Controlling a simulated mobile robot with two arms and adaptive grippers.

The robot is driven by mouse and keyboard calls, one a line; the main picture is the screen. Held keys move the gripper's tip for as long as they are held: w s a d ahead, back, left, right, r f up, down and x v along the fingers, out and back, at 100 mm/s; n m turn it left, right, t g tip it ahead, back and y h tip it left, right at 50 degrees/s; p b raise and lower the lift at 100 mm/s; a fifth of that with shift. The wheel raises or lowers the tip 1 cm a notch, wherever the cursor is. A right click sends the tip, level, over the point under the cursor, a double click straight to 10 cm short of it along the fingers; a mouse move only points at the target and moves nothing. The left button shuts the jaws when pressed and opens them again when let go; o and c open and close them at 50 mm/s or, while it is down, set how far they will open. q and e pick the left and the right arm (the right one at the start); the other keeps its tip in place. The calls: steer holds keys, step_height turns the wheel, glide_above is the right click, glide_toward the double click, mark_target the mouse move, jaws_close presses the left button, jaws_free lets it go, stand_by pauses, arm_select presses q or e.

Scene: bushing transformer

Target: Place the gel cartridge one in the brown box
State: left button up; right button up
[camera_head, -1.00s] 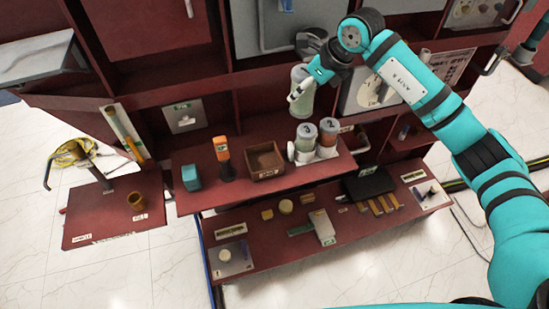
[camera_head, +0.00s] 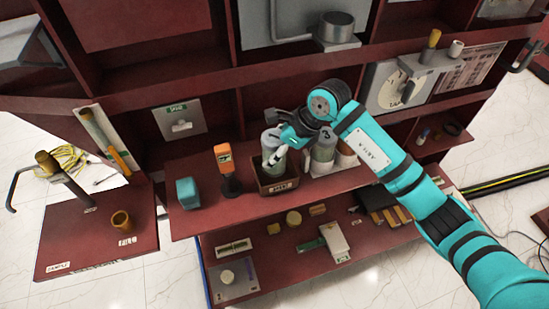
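Gel cartridge one (camera_head: 270,143), a pale cylinder with a marked grey top, stands upright at the brown box (camera_head: 280,185). Its lower part appears inside the box's walls; whether it touches the floor of the box is hidden. My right gripper (camera_head: 279,156) comes from the right, with its light fingertips against the cartridge's side, and appears shut on it. The box sits on the upper red shelf. My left gripper is not in view.
Other cartridges (camera_head: 323,148) stand just right of the box, partly behind my arm. An orange-topped device (camera_head: 226,165) and a teal block (camera_head: 187,192) stand to its left. The lower shelf holds several small items, including a white-and-green tool (camera_head: 334,240).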

step_height(320, 180, down, 3)
steer(key=shift+f, duration=0.15)
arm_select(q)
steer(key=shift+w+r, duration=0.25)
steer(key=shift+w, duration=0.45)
arm_select(e)
steer(key=shift+f, duration=0.1)
steer(key=shift+f, duration=0.15)
steer(key=o, duration=1.4)
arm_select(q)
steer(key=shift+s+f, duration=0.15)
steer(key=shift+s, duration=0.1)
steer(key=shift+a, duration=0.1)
arm_select(e)
steer(key=shift+r, duration=0.3)
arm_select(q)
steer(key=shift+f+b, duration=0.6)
arm_select(e)
steer(key=v, duration=1.2)
